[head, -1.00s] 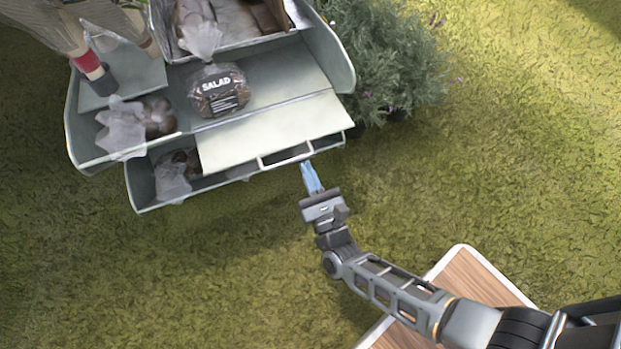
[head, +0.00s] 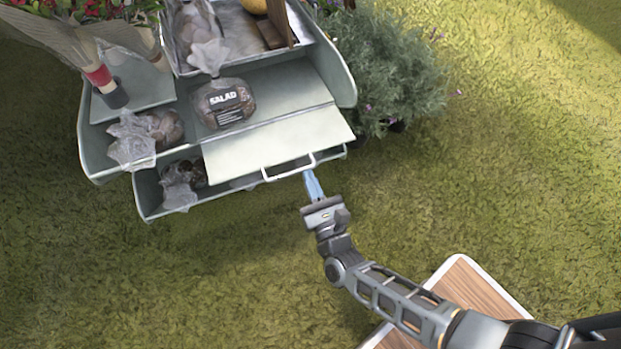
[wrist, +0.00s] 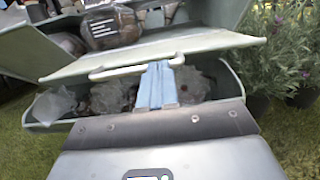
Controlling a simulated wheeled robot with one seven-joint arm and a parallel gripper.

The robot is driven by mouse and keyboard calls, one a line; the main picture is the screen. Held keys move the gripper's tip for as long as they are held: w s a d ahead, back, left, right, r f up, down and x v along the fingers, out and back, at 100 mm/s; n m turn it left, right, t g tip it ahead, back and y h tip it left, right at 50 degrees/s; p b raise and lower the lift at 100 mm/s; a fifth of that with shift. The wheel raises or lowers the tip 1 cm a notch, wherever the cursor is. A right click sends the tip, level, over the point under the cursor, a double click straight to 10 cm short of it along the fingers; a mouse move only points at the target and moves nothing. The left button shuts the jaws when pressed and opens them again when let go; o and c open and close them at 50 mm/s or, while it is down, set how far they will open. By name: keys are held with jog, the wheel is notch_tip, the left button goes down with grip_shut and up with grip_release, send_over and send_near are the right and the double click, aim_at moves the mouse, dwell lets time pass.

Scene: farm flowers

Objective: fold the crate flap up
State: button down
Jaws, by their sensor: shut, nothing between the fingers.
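The crate flap (head: 275,145) is a pale flat panel with a white bar handle (head: 288,170) along its front edge. It sticks out over the lower bin of the grey-green tiered crate (head: 285,75). My gripper (head: 308,173) is shut and empty, its blue fingers pointing up at the handle's right part. In the wrist view the closed blue fingers (wrist: 157,72) overlap the handle (wrist: 125,70) near its right end, below the flap's edge (wrist: 190,45). I cannot tell whether they touch it.
Wrapped bags (head: 182,180) lie in the lower bin. Bouquets (head: 95,60) stand at the left, a lavender bush (head: 390,65) at the right. Grass in front is clear, apart from a wooden-topped surface (head: 465,290) under my arm.

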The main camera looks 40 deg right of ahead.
jog(key=shift+r, duration=0.25)
jog(key=w+d+r+g+y+p, duration=0.1)
jog(key=r+p, duration=0.6)
jog(key=p, duration=0.7)
jog(key=w+d+r+g+y+p, duration=0.1)
jog(key=w+r+g+p, duration=0.3)
jog(key=p, duration=1)
jog(key=shift+w+r+g, duration=0.3)
jog(key=shift+r+g, duration=0.9)
jog(key=shift+r, duration=0.5)
jog(key=shift+p, duration=0.3)
